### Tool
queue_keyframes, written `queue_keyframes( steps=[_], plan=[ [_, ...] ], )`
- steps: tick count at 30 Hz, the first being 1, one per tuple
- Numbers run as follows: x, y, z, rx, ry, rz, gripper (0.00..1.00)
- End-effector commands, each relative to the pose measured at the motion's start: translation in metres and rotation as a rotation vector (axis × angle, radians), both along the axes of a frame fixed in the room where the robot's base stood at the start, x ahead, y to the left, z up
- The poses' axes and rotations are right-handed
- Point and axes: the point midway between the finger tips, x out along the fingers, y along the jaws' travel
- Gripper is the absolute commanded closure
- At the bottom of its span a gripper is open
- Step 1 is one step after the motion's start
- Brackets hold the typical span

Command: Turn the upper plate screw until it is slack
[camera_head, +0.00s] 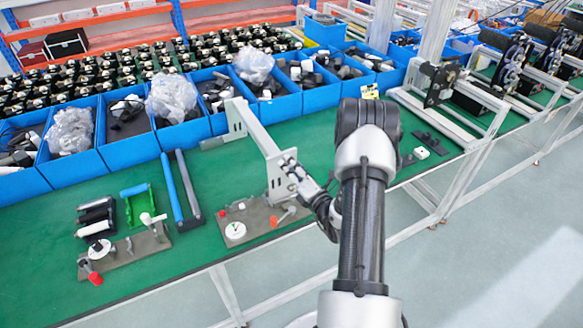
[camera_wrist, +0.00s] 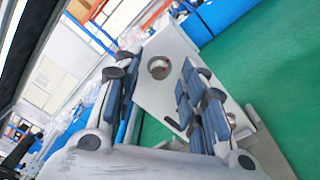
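A pale grey metal frame stands upright on the green bench, with a near end plate (camera_head: 274,182) facing my arm. In the wrist view the plate (camera_wrist: 150,95) fills the middle, tilted. A second round spot (camera_wrist: 174,122) lower on the plate is partly hidden by a finger. My gripper (camera_head: 296,174) is close to the near end plate. In the wrist view my gripper (camera_wrist: 155,88) has its fingers spread apart, with the screw visible in the gap and nothing held. Whether a finger touches the plate is unclear.
A fixture board (camera_head: 258,222) with a white dial and red-tipped clamps lies below the frame. Blue bins (camera_head: 130,145) line the back. A similar fixture (camera_head: 130,252) and a green part (camera_head: 138,203) lie left. Bare green bench (camera_head: 60,210) is at far left.

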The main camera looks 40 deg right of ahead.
Motion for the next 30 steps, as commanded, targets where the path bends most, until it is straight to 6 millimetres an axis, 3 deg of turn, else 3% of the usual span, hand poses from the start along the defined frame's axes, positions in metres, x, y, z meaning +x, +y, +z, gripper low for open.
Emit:
queue_keyframes(
  steps=[11,27,30],
  plan=[
    [0.0054,-0.0007,0.0004,0.001,-0.001,0.001,0.63],
    [0.0051,-0.0006,0.0003,0.000,-0.001,0.001,0.99],
    [0.0051,-0.0005,0.0004,0.000,-0.001,0.001,1.00]
  ],
)
